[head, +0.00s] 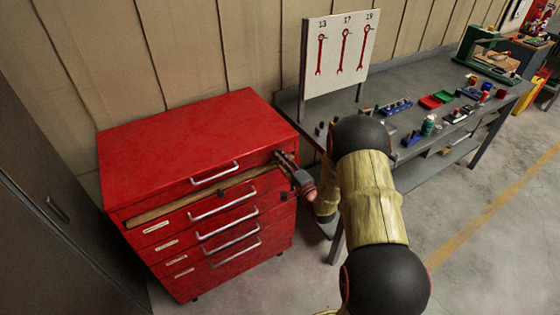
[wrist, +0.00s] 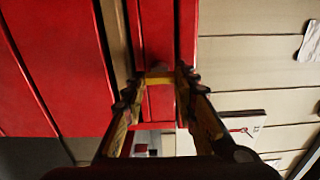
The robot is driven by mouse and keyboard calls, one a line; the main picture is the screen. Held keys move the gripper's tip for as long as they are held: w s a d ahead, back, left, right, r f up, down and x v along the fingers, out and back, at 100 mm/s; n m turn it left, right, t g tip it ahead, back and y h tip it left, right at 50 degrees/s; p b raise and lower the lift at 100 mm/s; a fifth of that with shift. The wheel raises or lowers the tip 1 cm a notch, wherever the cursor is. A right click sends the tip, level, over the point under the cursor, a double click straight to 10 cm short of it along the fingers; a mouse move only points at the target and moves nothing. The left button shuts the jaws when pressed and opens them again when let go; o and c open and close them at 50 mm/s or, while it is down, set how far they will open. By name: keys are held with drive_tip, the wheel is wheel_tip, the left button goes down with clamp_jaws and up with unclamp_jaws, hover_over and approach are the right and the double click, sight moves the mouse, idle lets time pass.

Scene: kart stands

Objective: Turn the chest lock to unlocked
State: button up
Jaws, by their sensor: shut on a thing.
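My gripper (head: 281,158) is at the upper right of the chest's front, beside the top drawer. In the wrist view my gripper (wrist: 158,82) has its two fingertips either side of a small yellow piece (wrist: 158,77) against the red front. I take this piece for the chest lock; the fingers are shut on it. In the head view the lock is hidden behind my gripper, and I cannot tell which way it is turned.
Silver handles (head: 222,207) stick out from the drawers. To the right is a grey workbench (head: 375,93) with small parts and a wrench board (head: 340,50). The floor in front is clear.

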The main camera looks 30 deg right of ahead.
drive_tip(key=o, duration=1.1)
drive_tip(key=shift+o, duration=0.3)
drive_tip(key=shift+s, duration=0.1)
drive_tip(key=s, duration=1.2)
drive_tip(key=shift+d, duration=0.25)
drive_tip(key=shift+w, duration=0.1)
